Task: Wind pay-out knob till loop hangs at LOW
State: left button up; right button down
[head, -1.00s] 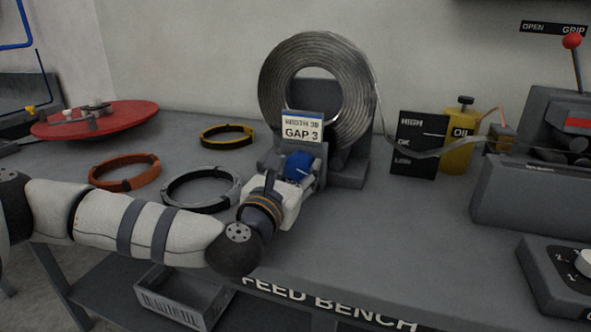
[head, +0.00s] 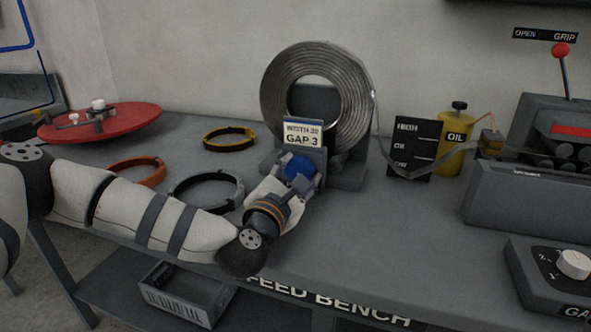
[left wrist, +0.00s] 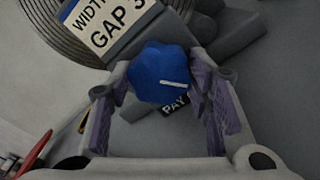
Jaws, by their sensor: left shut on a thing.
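The blue pay-out knob (head: 299,167) sits on the front of the coil stand, under a card reading GAP 3. My left gripper (head: 304,180) is shut on it; in the left wrist view the fingers flank the knob (left wrist: 158,72), whose white mark points right. The metal coil (head: 285,105) stands upright. Its strip loop (head: 425,170) sags in front of the black gauge board (head: 418,134) marked HIGH, OK and LOW. The bottom of the loop appears around the LOW label or slightly under it. My right gripper is not in view.
A yellow oil can (head: 453,150) stands beside the board. The grey feed machine (head: 520,195) with a red-knobbed lever (head: 561,50) is at right, a dial box (head: 560,275) in front. Orange, yellow and dark banded rings and a red turntable (head: 130,122) lie left.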

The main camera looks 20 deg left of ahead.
pick_arm(q)
jog(key=m+p, duration=0.1)
jog(key=m, duration=0.2)
jog(key=shift+r, duration=0.15)
jog(key=shift+m, duration=0.7)
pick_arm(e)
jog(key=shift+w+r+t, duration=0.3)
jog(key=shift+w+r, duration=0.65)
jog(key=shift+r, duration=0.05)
pick_arm(q)
jog(key=shift+f, duration=0.2)
jog(key=o, duration=1.1)
jog(key=shift+o, duration=0.2)
jog(key=shift+s, duration=0.15)
jog(key=s, duration=1.1)
jog(key=shift+s+a, duration=0.25)
jog(key=shift+s, duration=0.15)
